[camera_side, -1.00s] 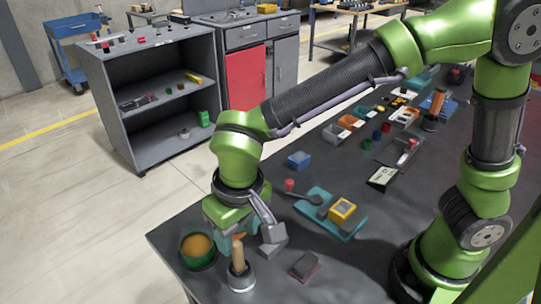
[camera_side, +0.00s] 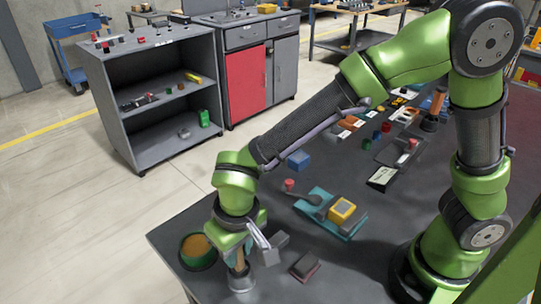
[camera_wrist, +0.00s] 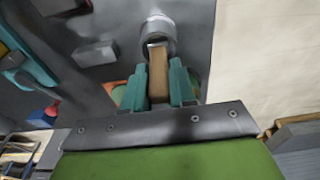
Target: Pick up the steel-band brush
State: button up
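The steel-band brush (camera_side: 240,278) stands upright near the front corner of the dark table in the side view, with a silver band around its lower end. In the wrist view, its wooden handle (camera_wrist: 158,72) points toward the camera, with the silver band (camera_wrist: 157,30) beyond it. My gripper (camera_side: 239,257) is low over the brush. In the wrist view, the teal fingers (camera_wrist: 159,82) lie against both sides of the handle with no clear gap. The fingers hide much of the handle in the side view.
A green bowl with orange contents (camera_side: 198,251) stands close left of the brush. A grey block (camera_side: 275,247) and a dark reddish block (camera_side: 305,266) lie to its right. A teal tray (camera_side: 320,222) holds a yellow box. The table's edge is close in front.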

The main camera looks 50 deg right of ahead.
grip_shut()
jog(key=shift+r, duration=0.1)
notch_tip(320, 180, up, 10)
jog(key=shift+f, duration=0.1)
dwell(0.5)
